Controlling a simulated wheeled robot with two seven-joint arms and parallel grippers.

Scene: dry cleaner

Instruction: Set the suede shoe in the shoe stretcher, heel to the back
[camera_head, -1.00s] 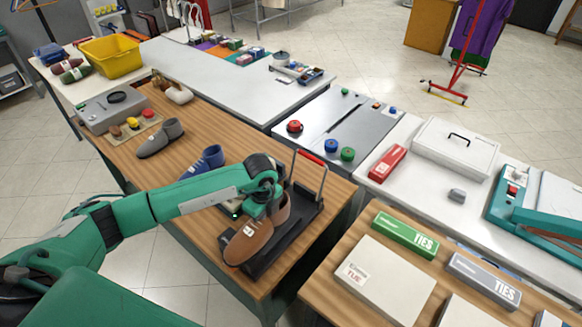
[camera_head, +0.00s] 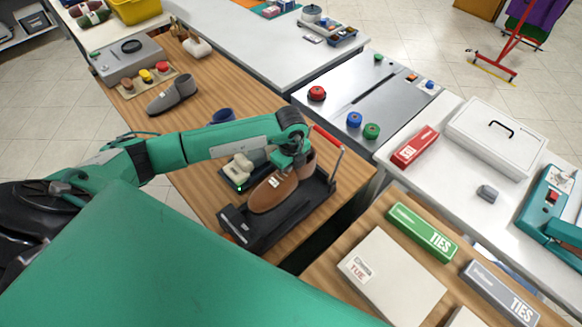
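The brown suede shoe (camera_head: 268,194) is over the black shoe stretcher (camera_head: 245,231), its toe to the lower left and its heel toward the red-handled lever (camera_head: 327,137). A white tag is on its upper. I cannot tell whether its sole touches the stretcher's bed. My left gripper (camera_head: 286,168) comes down at the shoe's opening and appears shut on it; its fingers are mostly hidden by the wrist and shoe. My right gripper is not in view.
A pale foot-shaped form (camera_head: 243,167) with a green light stands beside the stretcher. A blue shoe (camera_head: 222,116) is partly behind my arm; a grey shoe (camera_head: 172,95) lies farther back. Tie boxes (camera_head: 423,231) lie on the nearer table. Bare wood (camera_head: 200,185) shows left of the stretcher.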

